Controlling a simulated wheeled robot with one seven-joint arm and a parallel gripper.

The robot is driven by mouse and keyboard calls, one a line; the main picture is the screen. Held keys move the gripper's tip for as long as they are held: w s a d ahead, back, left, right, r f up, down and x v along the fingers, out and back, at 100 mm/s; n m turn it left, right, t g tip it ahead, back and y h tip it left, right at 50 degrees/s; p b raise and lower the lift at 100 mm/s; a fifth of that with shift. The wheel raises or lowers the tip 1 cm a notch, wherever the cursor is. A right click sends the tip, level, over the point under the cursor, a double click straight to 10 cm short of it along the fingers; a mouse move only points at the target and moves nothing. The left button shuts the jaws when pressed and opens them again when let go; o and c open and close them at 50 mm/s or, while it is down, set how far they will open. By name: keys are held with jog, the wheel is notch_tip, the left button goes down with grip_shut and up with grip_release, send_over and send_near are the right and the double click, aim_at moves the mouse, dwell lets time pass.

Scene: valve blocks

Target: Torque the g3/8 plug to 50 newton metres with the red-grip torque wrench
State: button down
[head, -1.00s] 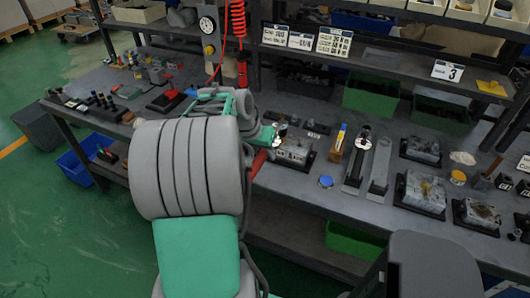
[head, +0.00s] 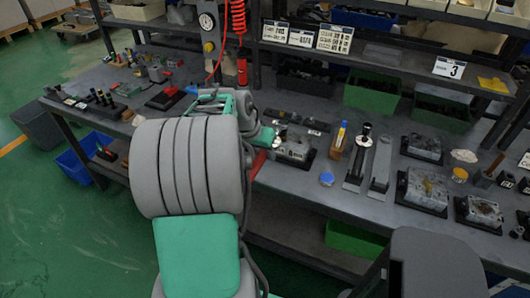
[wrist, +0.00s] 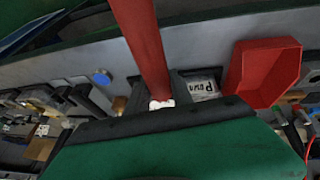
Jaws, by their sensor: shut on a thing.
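My gripper (head: 266,135), green and dark, is over the workbench just left of a grey valve block (head: 293,150), mostly behind my arm in the head view. In the wrist view a long red bar, the red grip of the torque wrench (wrist: 147,45), runs from the top edge down to a small white part at my gripper (wrist: 162,106). My gripper is shut on the wrench. The wrench's working end is hidden. I cannot pick out the g3/8 plug, nor tell whether the wrench touches the block.
A red tray (wrist: 262,75) lies right of the wrench in the wrist view. A blue-topped round item (head: 327,179), a wooden holder (head: 337,143) and two upright-ended stands are right of the block. More valve blocks (head: 427,188) stand farther right. Shelves (head: 390,60) rise behind.

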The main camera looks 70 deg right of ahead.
jog(key=shift+f+b, duration=0.35)
jog(key=shift+f, duration=0.15)
jog(key=shift+w, duration=0.1)
jog(key=shift+w+d+m+g+p, duration=0.15)
jog(key=shift+w+m, duration=0.3)
jog(key=shift+w, duration=0.1)
jog(key=shift+w+d+m+g+p, duration=0.1)
jog(key=shift+w+m+g+p, duration=0.05)
jog(key=shift+w+m, duration=0.35)
jog(key=shift+w+y, duration=0.15)
jog(key=shift+y, duration=0.15)
jog(key=shift+w+d+m+g+p, duration=0.15)
jog(key=shift+w+d+m+p, duration=0.1)
jog(key=shift+w+m, duration=0.25)
jog(key=shift+w+d+m+g+p, duration=0.2)
jog(key=shift+w+m, duration=0.15)
jog(key=shift+w, duration=0.2)
jog(key=shift+w, duration=0.1)
jog(key=shift+w+d+m+y+p, duration=0.25)
jog(key=shift+w+d+m+p, duration=0.1)
jog(key=shift+w+m, duration=0.15)
jog(key=shift+w+d+m+y+p, duration=0.25)
jog(key=shift+w+m+p, duration=0.1)
jog(key=shift+w+m, duration=0.1)
